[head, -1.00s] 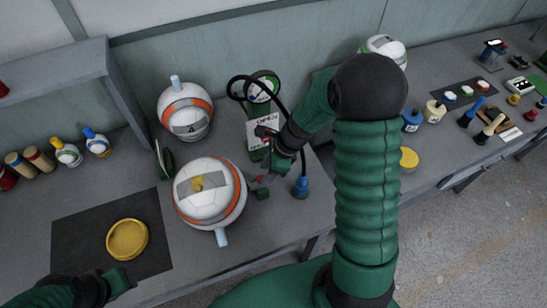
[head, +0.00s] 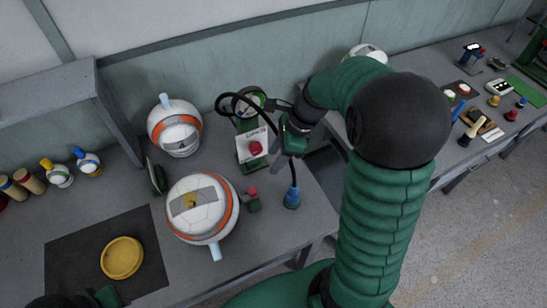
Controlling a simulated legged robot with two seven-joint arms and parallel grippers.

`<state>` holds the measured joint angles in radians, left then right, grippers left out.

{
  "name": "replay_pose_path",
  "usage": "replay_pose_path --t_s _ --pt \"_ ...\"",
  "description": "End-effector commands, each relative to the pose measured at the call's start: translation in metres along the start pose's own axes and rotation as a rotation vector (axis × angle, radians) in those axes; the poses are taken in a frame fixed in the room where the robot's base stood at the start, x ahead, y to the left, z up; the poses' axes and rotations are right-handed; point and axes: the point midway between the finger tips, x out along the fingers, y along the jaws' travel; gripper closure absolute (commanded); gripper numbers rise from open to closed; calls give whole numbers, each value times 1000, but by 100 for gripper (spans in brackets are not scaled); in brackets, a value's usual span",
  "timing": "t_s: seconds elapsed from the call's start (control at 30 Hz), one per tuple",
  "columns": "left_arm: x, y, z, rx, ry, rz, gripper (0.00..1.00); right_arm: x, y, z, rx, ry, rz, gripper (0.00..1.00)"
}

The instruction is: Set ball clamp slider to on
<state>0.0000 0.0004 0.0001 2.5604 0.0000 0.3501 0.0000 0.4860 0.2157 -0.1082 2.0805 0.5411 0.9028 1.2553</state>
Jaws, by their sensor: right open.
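The ball clamp (head: 245,165) is a green stand with a white sign and a round red knob (head: 255,148). A small green block with a red top (head: 253,200) sits on the table in front of it, right of the near ball (head: 203,205). I cannot tell which red part is the slider. My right gripper (head: 283,159) is open and empty, just right of the sign, above the table and apart from the red knob. My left gripper (head: 110,297) is partly cut off at the bottom left edge; its fingers are unclear.
A second ball (head: 175,128) stands behind the near one. A yellow dish (head: 121,258) lies on a black mat (head: 70,245). A blue-based post (head: 292,197) with a black cable stands near the table's right edge.

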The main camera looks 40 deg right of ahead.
Motion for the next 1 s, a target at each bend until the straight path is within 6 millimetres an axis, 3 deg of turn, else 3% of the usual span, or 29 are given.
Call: replay_pose_path --t_s 0.1,0.2,0.3,0.57,1.0 --pt "-48 0 -11 0 0 0 64 -17 -1 7 3 -8 9 52" --pt "-85 0 -20 0 2 0 64 -20 -1 5 4 -9 11 52" --pt "-102 0 -25 0 2 0 64 -15 1 0 4 -3 8 52" --pt "-96 0 -23 0 0 0 64 23 2 -8 4 1 9 52" --pt "-92 0 -22 0 1 0 64 135 2 -8 3 0 8 52"
